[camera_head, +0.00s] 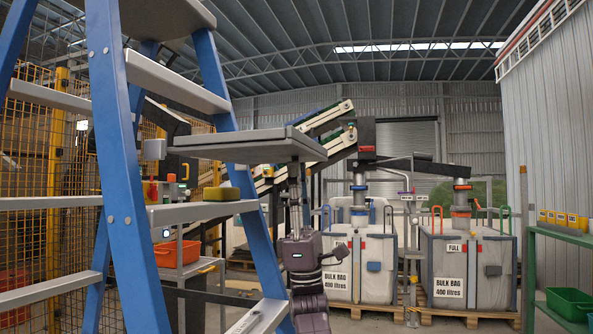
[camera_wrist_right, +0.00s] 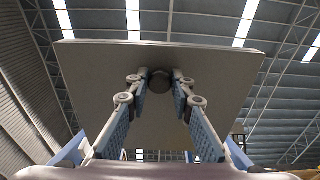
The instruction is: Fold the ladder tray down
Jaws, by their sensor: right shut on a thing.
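The grey ladder tray (camera_head: 245,146) sticks out to the right from the blue stepladder (camera_head: 123,190), about level. Its underside fills much of the right wrist view (camera_wrist_right: 100,85). My right gripper (camera_head: 295,172) reaches up from below to the tray's right part. In the right wrist view, its fingertips (camera_wrist_right: 160,84) are closed on a round dark knob (camera_wrist_right: 160,81) under the tray. The tray's top surface is mostly hidden from the head view. My left gripper is not in view.
A yellow sponge (camera_head: 222,193) lies on a ladder step. An orange bin (camera_head: 178,253) stands on a rack behind the ladder. Bulk bags (camera_head: 466,268) on pallets stand at the back right. A green shelf (camera_head: 560,236) stands at the far right.

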